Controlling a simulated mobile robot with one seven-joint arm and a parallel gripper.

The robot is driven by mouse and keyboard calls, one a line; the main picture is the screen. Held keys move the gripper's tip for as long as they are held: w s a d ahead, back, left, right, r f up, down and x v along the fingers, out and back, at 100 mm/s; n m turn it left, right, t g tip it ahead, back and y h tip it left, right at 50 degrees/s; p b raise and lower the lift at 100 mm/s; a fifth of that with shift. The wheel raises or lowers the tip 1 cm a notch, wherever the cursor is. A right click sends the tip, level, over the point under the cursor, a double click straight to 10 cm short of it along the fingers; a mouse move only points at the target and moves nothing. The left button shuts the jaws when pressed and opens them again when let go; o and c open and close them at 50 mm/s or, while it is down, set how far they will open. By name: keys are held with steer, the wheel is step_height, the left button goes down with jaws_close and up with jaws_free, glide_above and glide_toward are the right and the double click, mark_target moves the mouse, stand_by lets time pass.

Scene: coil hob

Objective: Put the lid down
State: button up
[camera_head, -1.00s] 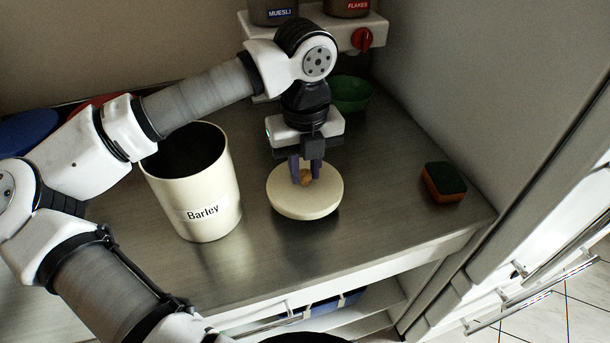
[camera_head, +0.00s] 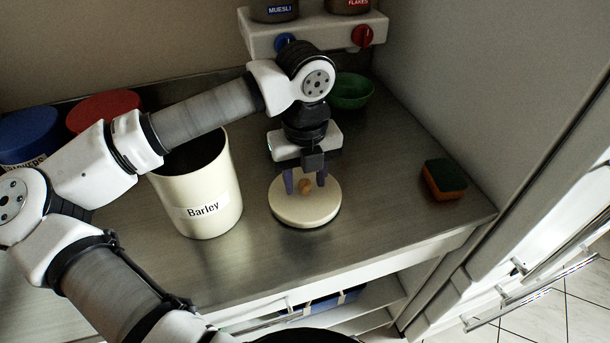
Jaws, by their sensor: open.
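The round cream lid (camera_head: 304,211) lies flat on the steel counter, to the right of the Barley canister. Its small tan knob (camera_head: 305,186) points up. My gripper (camera_head: 305,183) is open, its two dark fingers on either side of the knob and apart from it. The cream canister labelled Barley (camera_head: 206,208) stands upright with its top uncovered and a dark inside. My arm hides part of its rim.
A sponge (camera_head: 444,180) lies at the right, near a tall grey panel. A green bowl (camera_head: 351,91) stands behind my gripper. Blue-lidded (camera_head: 28,130) and red-lidded (camera_head: 103,106) containers stand at the back left. A shelf (camera_head: 330,33) with jars and knobs is behind. Counter between lid and sponge is clear.

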mark_target(305, 183)
steer(key=shift+r, duration=0.15)
step_height(305, 183, up, 12)
steer(key=b, duration=0.1)
stand_by(0.4)
